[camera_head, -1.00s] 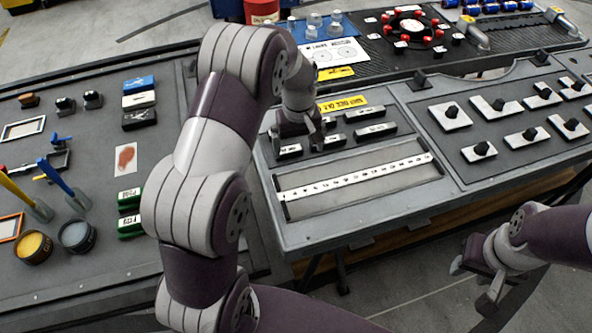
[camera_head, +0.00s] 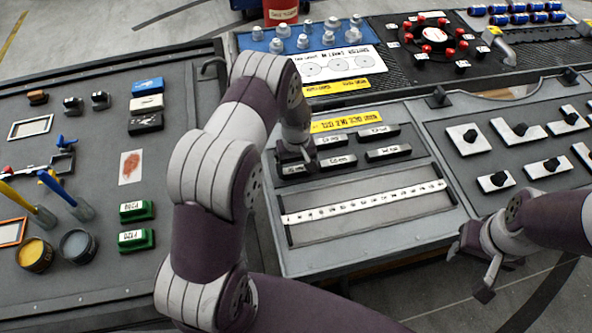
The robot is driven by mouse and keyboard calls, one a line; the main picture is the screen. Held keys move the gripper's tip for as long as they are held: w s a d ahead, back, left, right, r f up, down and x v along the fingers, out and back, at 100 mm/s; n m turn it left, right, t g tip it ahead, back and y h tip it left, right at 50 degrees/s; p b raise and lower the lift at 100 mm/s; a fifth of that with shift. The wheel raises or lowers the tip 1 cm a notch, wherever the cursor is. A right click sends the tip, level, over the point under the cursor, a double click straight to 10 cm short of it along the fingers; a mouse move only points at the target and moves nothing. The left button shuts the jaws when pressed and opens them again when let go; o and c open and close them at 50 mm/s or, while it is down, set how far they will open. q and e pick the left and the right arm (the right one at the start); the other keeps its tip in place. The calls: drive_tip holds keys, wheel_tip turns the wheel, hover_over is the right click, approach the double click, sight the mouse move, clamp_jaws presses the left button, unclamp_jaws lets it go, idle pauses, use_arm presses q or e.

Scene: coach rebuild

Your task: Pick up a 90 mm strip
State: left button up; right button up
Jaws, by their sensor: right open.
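Several short dark strips with white labels lie in two rows on the grey panel: back right (camera_head: 378,132), front right (camera_head: 388,152), front middle (camera_head: 336,162) and front left (camera_head: 293,170). The labels are too small to read surely, so I cannot tell which strip is 90 mm. My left gripper (camera_head: 296,155) is low over the left end of the rows, and it partly hides strips there. Its jaw gap and any contact are unclear. My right gripper (camera_head: 471,268) is open and empty, off the panel's front right edge.
A long white marked scale (camera_head: 365,202) lies in a recessed tray in front of the strips. A yellow sign (camera_head: 346,120) stands behind them. Black knobs on white plates (camera_head: 468,139) are to the right. The left bench holds green blocks (camera_head: 136,240) and pots (camera_head: 77,246).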

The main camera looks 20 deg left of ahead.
use_arm(q)
drive_tip(key=shift+c, duration=0.8)
